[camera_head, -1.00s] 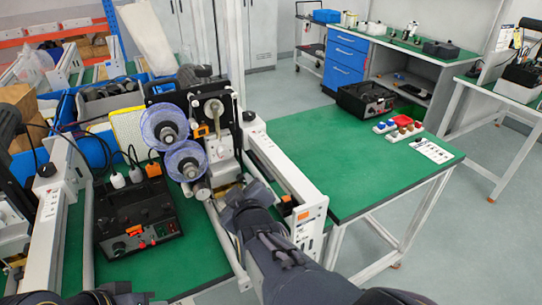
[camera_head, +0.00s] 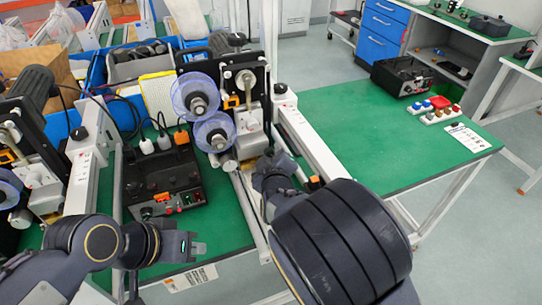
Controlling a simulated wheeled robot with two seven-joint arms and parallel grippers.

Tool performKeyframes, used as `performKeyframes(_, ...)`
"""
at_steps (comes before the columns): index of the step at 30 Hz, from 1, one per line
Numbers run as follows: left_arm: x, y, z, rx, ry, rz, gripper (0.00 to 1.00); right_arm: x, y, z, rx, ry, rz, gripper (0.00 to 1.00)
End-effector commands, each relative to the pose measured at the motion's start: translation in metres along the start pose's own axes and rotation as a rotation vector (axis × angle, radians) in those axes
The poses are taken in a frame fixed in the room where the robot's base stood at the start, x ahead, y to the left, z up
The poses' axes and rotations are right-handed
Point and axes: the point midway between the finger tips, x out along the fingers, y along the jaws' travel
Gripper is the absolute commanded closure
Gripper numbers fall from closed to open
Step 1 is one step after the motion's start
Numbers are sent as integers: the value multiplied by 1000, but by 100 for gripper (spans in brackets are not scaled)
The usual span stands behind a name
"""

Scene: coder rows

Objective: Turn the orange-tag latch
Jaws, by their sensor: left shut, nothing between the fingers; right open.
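The coder machine (camera_head: 222,75) stands on the green bench with two clear-blue spools (camera_head: 195,95). A small orange tag (camera_head: 231,101) sits beside the upper spool on its dark face plate. I cannot tell the latch's angle. My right gripper (camera_head: 270,160) is at the front of the machine's pale lower block, below and right of the tag; its fingers are small and partly hidden, and it is open. My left gripper (camera_head: 198,247) is shut and empty, in front of the black control box (camera_head: 162,180), well below the tag.
The control box carries other orange parts (camera_head: 181,137). A second coder (camera_head: 40,150) stands at the left. White rails (camera_head: 312,140) run beside the machine. Blue bins (camera_head: 125,65) stand behind. The right green table (camera_head: 370,130) is mostly clear, with a button block (camera_head: 438,110).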

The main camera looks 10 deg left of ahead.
Motion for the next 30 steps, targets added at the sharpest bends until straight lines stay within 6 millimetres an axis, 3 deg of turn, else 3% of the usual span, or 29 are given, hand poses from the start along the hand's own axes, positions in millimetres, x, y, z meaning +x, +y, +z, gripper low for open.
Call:
performKeyframes(7, 0, 0, 0, 0, 0, 0, 100, 0, 0, 0, 0, 0, -1, 59)
performKeyframes(16, 0, 0, 0, 0, 0, 0, 100, 0, 0, 0, 0, 0, -1, 99)
performKeyframes(20, 3, -1, 1, 0, 0, 0, 100, 1, 0, 1, 24, 1, -9, 100)
performKeyframes(30, 26, -12, 13, 0, 0, 0, 100, 1, 0, 2, 325, 2, -133, 100)
